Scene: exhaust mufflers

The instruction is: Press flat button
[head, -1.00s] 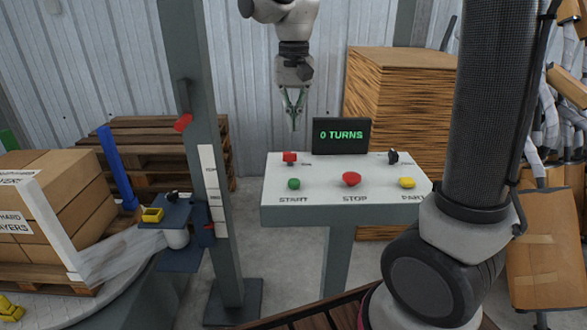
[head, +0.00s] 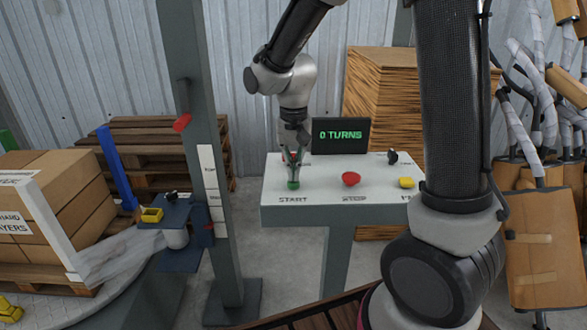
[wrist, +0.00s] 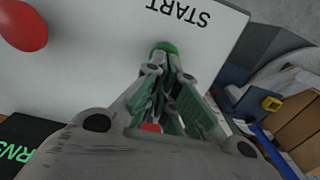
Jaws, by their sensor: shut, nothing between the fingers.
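The flat button is the green START button (head: 293,185) on the white control panel (head: 322,202). My gripper (head: 293,179) is shut with nothing between its fingers. It points down at the green button, with the fingertips at or just above its top; I cannot tell whether they touch. In the wrist view the fingertips (wrist: 168,56) cover part of the green button (wrist: 163,46), next to the word START.
A red mushroom STOP button (head: 351,179) and a yellow button (head: 407,183) sit to the right. A black knob (head: 392,157) and a display (head: 341,136) reading 0 TURNS are behind. A grey post (head: 204,150) stands left of the panel.

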